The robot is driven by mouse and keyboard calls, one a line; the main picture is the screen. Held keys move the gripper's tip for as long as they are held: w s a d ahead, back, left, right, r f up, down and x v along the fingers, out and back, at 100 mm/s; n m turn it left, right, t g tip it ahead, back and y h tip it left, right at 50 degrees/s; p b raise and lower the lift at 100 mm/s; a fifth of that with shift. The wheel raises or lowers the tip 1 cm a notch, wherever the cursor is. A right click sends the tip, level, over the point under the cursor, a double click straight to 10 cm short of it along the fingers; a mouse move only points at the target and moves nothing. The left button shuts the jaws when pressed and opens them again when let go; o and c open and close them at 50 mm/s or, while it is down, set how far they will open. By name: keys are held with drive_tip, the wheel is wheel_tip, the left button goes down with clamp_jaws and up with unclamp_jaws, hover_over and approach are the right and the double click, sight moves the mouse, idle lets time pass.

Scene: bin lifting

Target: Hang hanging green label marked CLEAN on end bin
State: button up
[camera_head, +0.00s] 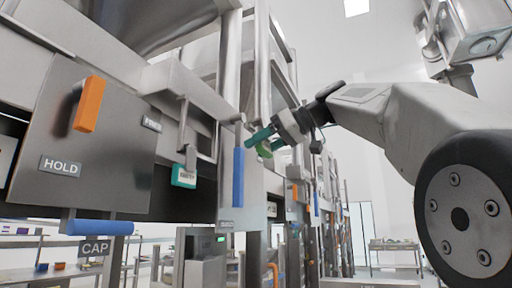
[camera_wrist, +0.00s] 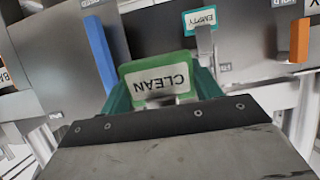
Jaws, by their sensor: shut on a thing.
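A green label with a white panel marked CLEAN (camera_wrist: 160,84) shows upside down in the wrist view. My gripper (camera_wrist: 162,92) is shut on it, with a teal finger at each side. In the head view my gripper (camera_head: 262,142) is at mid height, beside the steel machine frame, and the green label (camera_head: 265,149) shows only as a small piece at its fingers. A teal label marked EMPTY (camera_head: 184,176) hangs on a hook on the machine front, left of my gripper. It also shows beyond the held label in the wrist view (camera_wrist: 200,19). I cannot tell which bin is the end bin.
A blue vertical handle (camera_head: 239,176) stands just left of and below my gripper. An orange handle (camera_head: 89,104) and a plate marked HOLD (camera_head: 60,166) are on the left panel. A blue bar (camera_head: 97,227) sticks out below. Open room lies at the right, under my arm.

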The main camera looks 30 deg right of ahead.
sight(267, 149)
drive_tip(key=shift+s+d, duration=0.65)
drive_tip(key=shift+s, duration=0.25)
drive_tip(key=shift+s+d, duration=0.65)
drive_tip(key=shift+s, duration=0.25)
drive_tip(key=s+d, duration=0.7)
drive_tip(key=s, duration=0.2)
drive_tip(key=shift+s, duration=0.35)
drive_tip(key=shift+f, duration=0.1)
